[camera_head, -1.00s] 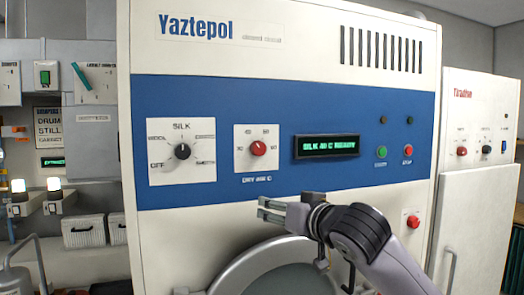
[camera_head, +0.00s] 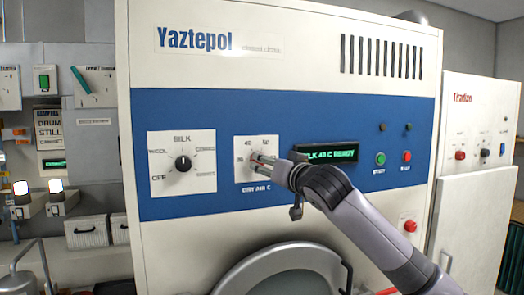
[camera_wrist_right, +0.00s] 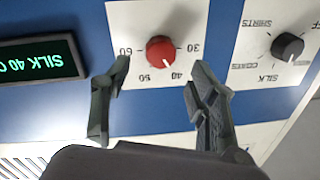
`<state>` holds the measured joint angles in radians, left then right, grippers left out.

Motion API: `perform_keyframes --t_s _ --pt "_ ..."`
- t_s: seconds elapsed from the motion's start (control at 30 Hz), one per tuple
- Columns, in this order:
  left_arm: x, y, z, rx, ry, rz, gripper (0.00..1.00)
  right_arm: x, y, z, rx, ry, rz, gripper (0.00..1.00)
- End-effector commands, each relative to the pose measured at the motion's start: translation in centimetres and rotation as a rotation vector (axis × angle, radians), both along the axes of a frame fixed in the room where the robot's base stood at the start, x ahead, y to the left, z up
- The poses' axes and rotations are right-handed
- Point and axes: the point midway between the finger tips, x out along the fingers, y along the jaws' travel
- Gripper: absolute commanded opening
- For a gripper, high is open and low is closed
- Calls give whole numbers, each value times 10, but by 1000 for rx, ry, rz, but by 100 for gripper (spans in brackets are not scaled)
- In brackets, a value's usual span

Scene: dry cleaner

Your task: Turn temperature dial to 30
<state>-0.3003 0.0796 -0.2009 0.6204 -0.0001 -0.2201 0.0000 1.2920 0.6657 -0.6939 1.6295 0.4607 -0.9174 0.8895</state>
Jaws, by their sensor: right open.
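The red temperature dial (camera_wrist_right: 160,50) sits on a white plate marked 30, 40, 50 and 60, upside down in the right wrist view. Its white mark points at 40. In the head view the dial (camera_head: 254,156) is mostly hidden by my right gripper (camera_head: 262,162). In the right wrist view my right gripper (camera_wrist_right: 159,76) is open, with one finger toward each side of the dial. The fingertips are near it, but I cannot tell whether they touch. My left gripper is not in view.
The black fabric dial (camera_head: 183,163) is left of the temperature plate. Green (camera_head: 380,158) and red (camera_head: 406,157) buttons are to the right, beyond my arm. The round door (camera_head: 285,272) bulges out below the blue panel.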

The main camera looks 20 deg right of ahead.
Motion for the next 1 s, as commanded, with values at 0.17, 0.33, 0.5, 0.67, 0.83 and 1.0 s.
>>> perform_keyframes --t_s 0.17,0.33,0.5,0.67,0.83,1.0 --pt "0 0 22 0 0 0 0 32 4 4 0 2 -1 54" --pt "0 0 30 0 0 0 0 49 6 2 1 1 -1 54" --pt "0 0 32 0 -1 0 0 55 7 1 0 -1 0 54" --pt "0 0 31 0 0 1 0 55 7 0 0 -1 0 54" --pt "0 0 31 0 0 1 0 55 7 0 0 0 0 48" --pt "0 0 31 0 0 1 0 55 7 0 0 0 0 36"
